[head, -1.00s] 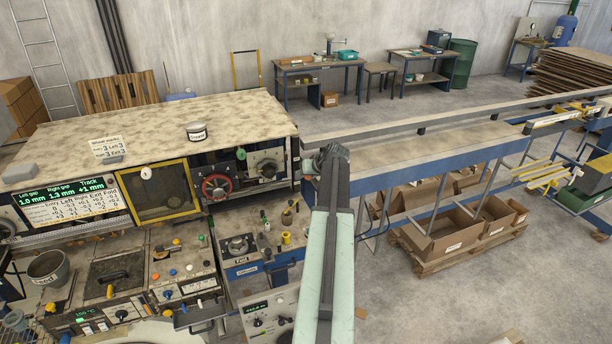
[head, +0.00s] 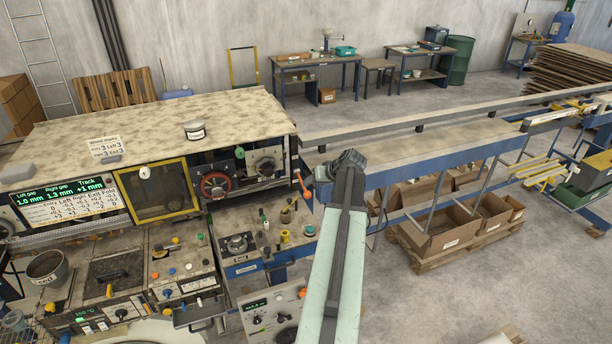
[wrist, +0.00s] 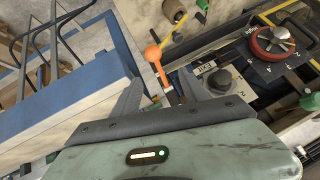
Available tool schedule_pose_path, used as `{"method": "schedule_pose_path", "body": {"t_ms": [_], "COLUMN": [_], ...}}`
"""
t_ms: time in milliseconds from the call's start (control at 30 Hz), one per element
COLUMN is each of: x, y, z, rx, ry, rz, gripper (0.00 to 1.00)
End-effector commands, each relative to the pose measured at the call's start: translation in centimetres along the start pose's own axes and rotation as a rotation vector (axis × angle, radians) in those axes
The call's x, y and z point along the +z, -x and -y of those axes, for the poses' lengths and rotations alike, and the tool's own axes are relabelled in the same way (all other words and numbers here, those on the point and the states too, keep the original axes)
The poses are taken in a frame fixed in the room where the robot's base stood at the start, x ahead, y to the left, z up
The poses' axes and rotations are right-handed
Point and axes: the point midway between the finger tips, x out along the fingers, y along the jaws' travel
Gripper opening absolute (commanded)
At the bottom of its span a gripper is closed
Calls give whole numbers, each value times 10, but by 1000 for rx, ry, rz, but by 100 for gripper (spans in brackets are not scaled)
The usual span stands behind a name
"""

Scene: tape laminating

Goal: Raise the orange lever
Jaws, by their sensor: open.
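The orange lever (wrist: 153,53) shows in the wrist view as a round orange knob on an orange stem, just beyond and between the fingers. I cannot tell whether a finger touches the stem. In the head view the lever (head: 302,185) is at the right end of the machine cabinet, slanting down to the right. My gripper (head: 340,165) is just right of it there; its fingertips are hard to make out.
A red handwheel (wrist: 273,43) and a black knob (wrist: 220,80) are right of the lever in the wrist view. A blue conveyor beam (wrist: 85,80) runs close on the left. In the head view, the cabinet top (head: 150,125) is left and open floor (head: 470,290) right.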

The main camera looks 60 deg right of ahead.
Motion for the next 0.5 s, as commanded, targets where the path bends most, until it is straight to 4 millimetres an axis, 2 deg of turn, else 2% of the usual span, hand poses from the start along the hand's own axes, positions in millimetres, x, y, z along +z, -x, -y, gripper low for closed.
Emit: {"method": "schedule_pose_path", "body": {"t_ms": [33, 200, 500], "x": [10, 28, 33], "y": [10, 28, 34], "z": [-3, -11, -15], "rx": [2, 0, 0], "ry": [-2, -1, 0], "rz": [-1, -1, -1], "gripper": [52, 52, 52]}}
